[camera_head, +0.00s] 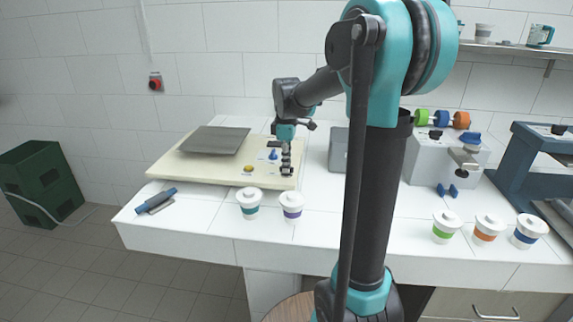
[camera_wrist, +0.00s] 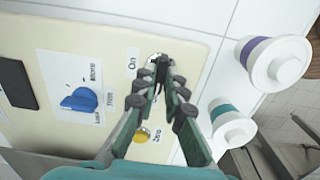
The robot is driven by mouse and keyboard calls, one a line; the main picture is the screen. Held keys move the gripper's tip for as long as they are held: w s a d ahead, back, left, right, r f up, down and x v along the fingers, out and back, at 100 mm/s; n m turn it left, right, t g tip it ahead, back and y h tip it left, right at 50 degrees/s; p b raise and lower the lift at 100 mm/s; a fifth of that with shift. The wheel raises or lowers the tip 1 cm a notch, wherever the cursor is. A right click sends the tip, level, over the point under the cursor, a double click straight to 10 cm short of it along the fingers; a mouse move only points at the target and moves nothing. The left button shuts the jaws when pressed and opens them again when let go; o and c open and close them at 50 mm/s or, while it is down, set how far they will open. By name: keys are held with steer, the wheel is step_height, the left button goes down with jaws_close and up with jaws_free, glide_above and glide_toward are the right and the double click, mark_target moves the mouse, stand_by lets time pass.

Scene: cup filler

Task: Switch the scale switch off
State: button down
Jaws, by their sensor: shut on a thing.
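The cream scale (camera_head: 180,170) stands on the white counter with a grey weighing plate (camera_head: 210,140) on top. My gripper (camera_head: 287,170) reaches down to the right front part of its panel. In the wrist view, the fingertips of my gripper (camera_wrist: 163,72) are closed together over the scale switch, beside the printed word "On" (camera_wrist: 132,65). The switch's lever is hidden between the fingers, so its position cannot be told; a bit of its light mounting shows. The panel also has a blue knob (camera_wrist: 80,100) and a yellow button (camera_wrist: 142,134).
A teal-banded cup (camera_head: 249,205) and a purple-banded cup (camera_head: 291,208) stand close in front of the scale. A blue-handled tool (camera_head: 156,199) lies at the left. Several lidded cups and machines stand at the right. A grey box (camera_head: 340,150) is right of the gripper.

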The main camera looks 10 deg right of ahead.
steer(key=shift+n, duration=0.3)
steer(key=c, duration=1.6)
jaws_free()
steer(key=shift+r, duration=0.15)
step_height(320, 180, up, 12)
